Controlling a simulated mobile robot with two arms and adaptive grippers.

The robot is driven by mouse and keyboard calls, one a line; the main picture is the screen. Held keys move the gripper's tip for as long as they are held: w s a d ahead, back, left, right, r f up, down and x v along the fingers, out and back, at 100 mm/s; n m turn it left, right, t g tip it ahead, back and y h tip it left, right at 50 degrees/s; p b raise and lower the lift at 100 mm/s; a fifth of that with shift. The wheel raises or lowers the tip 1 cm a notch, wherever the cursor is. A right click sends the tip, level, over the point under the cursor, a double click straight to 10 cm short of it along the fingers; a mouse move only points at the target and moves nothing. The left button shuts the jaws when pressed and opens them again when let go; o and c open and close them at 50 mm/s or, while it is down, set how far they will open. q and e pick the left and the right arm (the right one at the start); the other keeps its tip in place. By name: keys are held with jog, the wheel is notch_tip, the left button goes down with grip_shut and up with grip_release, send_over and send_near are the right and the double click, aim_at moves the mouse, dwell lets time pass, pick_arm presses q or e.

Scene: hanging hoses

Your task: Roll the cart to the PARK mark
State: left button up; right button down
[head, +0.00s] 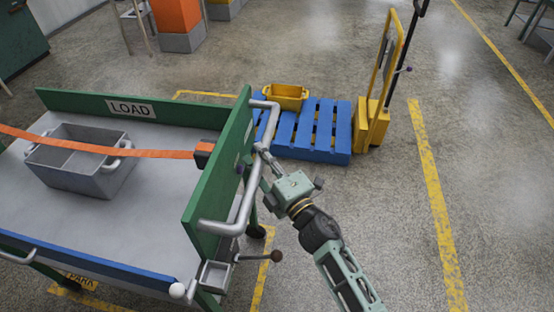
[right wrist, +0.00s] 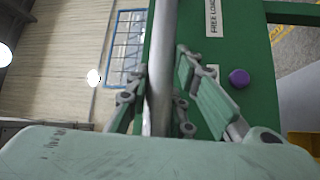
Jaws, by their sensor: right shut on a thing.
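The cart has a grey deck and green end boards (head: 216,165), and a grey tub (head: 80,178) sits on it under an orange strap (head: 110,150). A bent metal push handle (head: 247,200) is fixed to its right end. In the right wrist view the handle bar (right wrist: 161,60) runs between the fingers of my right gripper (right wrist: 158,100). A yellow floor plate (head: 82,281) with partly hidden lettering, seemingly PARK, shows below the cart's front left. My left gripper is out of view.
A blue pallet (head: 310,130) with a yellow crate (head: 284,96) and a yellow pallet truck (head: 373,120) stand beyond the handle. A lever with a brown knob (head: 276,256) sticks out from the cart's lower right.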

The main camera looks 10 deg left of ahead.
jog(key=shift+a+f, duration=0.1)
jog(key=shift+a, duration=0.55)
jog(key=c, duration=1.5)
grip_release()
jog(key=shift+d, duration=0.1)
jog(key=shift+c, duration=0.2)
jog(key=shift+d, duration=0.1)
jog(key=v, duration=1.2)
jog(key=shift+f, duration=0.1)
